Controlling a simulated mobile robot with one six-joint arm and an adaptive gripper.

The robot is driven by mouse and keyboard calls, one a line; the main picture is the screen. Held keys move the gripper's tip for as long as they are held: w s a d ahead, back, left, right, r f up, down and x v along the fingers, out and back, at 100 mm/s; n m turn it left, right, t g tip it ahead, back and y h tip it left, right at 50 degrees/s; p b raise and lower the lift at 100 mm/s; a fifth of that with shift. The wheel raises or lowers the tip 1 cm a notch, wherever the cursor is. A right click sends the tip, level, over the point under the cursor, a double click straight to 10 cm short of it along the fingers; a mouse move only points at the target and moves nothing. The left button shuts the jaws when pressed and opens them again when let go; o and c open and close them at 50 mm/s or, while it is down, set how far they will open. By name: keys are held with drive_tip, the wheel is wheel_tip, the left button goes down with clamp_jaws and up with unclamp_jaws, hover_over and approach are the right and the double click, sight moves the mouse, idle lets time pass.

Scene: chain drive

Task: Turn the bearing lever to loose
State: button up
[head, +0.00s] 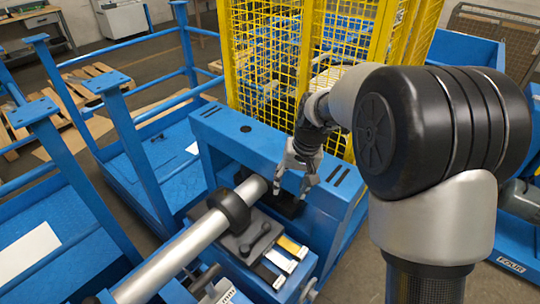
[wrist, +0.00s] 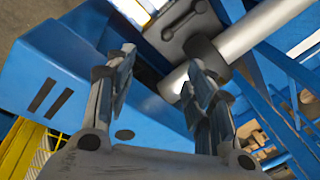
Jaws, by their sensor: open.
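The bearing lever appears to be a dark grey bar with rounded ends (head: 256,239), lying on a grey plate beside the shaft. It also shows at the top of the wrist view (wrist: 185,20). Which setting it points to cannot be told. My gripper (head: 291,193) is open and empty, fingers downward, above and behind the lever in the head view. In the wrist view its two spread fingers (wrist: 157,72) stand apart, with the lever beyond them. Neither finger touches the lever.
A silver shaft (head: 190,244) with a black collar (head: 234,210) runs close left of the lever. White and yellow label strips (head: 287,252) lie to its right. The blue frame (head: 246,140) rises behind, and a yellow mesh guard (head: 268,60) stands at the back.

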drive_tip(key=g+p, duration=0.1)
drive_tip(key=p, duration=0.1)
approach(267, 224)
drive_tip(key=f+b, duration=0.1)
drive_tip(key=f, duration=0.2)
drive_tip(key=a+f+b, duration=0.1)
drive_tip(key=f+b, duration=0.1)
drive_tip(key=f, duration=0.1)
drive_tip(key=f+b, duration=0.2)
drive_tip(key=f, duration=0.2)
drive_tip(key=shift+w+a, duration=0.15)
drive_tip(key=shift+a, duration=0.15)
drive_tip(key=shift+c, duration=0.6)
clamp_jaws()
